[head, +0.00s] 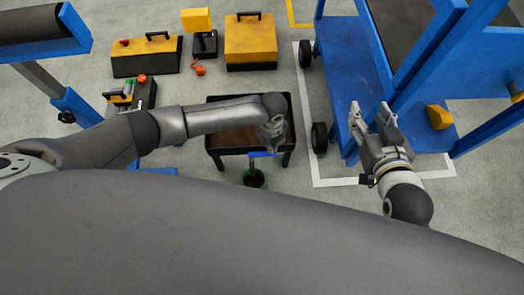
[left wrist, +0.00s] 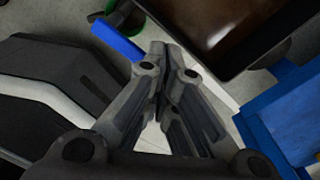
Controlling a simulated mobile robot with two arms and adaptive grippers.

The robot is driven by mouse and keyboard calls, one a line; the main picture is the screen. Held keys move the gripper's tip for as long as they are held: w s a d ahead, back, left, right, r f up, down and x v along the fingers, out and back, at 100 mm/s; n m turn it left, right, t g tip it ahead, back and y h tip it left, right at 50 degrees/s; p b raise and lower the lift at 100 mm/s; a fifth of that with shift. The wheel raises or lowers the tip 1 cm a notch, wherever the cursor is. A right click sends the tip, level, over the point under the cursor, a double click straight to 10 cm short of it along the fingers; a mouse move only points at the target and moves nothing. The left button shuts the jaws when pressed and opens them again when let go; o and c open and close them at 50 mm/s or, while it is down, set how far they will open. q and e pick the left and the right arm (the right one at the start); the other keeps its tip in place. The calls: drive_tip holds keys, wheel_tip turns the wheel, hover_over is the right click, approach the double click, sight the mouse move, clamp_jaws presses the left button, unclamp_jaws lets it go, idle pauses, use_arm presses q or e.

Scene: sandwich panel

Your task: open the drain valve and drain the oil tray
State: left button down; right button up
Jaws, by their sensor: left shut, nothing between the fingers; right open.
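The oil tray (head: 293,112) is a black tray on legs with a brown surface inside, and its dark corner fills the upper right of the left wrist view (left wrist: 262,58). A blue valve handle (head: 264,154) sits at its front edge, pointing sideways to the right; it also shows in the left wrist view (left wrist: 117,41). A green-rimmed container (head: 254,179) stands on the floor below the valve. My left gripper (head: 273,143) is shut and empty, pointing down beside the handle, with its arm across the tray. My right gripper (head: 371,109) is open and empty, well right of the tray.
A blue wheeled cart (head: 352,60) stands to the right, close to my right gripper. Yellow and black toolboxes (head: 250,41) stand at the back. A small open toolbox (head: 143,95) is left of the tray.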

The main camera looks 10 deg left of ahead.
drive_tip(key=s+d+f+g+h+p, duration=0.1)
drive_tip(key=s+d+f+g+p, duration=0.1)
drive_tip(key=s+f+g, duration=0.2)
drive_tip(key=s+d+f+g+h+p, duration=0.1)
drive_tip(key=s+d+f+g+p, duration=0.1)
drive_tip(key=s, duration=0.9)
drive_tip(key=shift+d+f+m+g+h, duration=0.3)
drive_tip(key=shift+d+f+g, duration=0.35)
drive_tip(key=shift+f+g, duration=0.95)
drive_tip(key=shift+r+g, duration=0.3)
drive_tip(key=shift+r, duration=0.05)
